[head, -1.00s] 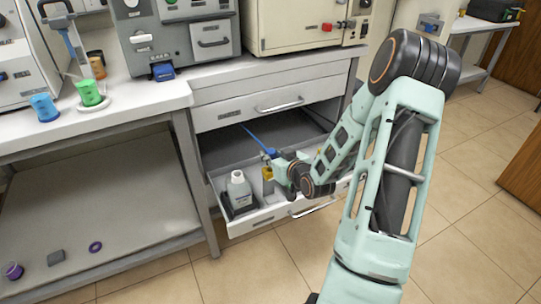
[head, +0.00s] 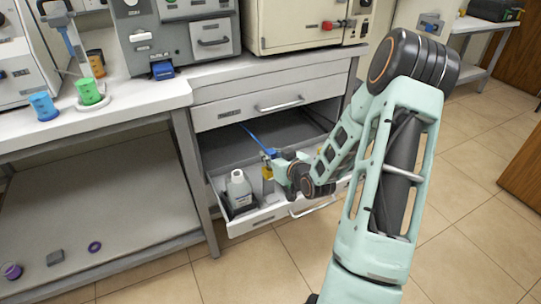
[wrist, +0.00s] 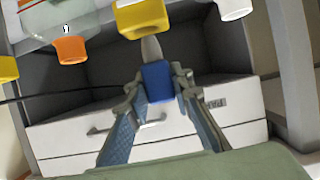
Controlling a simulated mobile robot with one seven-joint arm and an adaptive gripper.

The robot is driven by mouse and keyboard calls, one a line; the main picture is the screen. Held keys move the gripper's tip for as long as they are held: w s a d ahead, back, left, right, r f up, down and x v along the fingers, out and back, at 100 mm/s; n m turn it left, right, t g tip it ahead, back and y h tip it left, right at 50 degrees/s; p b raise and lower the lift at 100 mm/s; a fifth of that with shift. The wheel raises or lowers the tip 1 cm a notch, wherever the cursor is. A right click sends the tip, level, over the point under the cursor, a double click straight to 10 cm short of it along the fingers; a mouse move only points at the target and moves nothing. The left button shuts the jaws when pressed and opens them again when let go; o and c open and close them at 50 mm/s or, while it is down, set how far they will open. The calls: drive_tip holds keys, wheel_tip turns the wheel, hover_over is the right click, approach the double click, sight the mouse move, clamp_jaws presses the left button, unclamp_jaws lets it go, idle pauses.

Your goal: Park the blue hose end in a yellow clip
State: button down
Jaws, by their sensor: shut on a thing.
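My gripper (wrist: 160,85) is shut on the blue hose end (wrist: 157,82), with a finger on each side of its blue collar. A pale tip extends from the collar toward a yellow clip (wrist: 142,17) at the top of the wrist view. Tip and clip look very close there; I cannot tell whether they touch. In the head view my gripper (head: 279,166) is over the open drawer. The blue hose end (head: 269,153) shows just above the yellow clip (head: 267,172). The blue hose (head: 250,134) runs back into the drawer.
A white bottle (head: 238,188) stands in the front left of the open drawer (head: 262,218). A closed drawer (head: 262,107) and the bench top are above it. In the wrist view, an orange fitting (wrist: 70,49) and a white fitting (wrist: 233,8) flank the clip.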

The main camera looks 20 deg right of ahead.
drive_tip(key=shift+f+b, duration=1.45)
drive_tip(key=shift+f, duration=0.1)
idle(0.4)
drive_tip(key=c, duration=1.6)
unclamp_jaws()
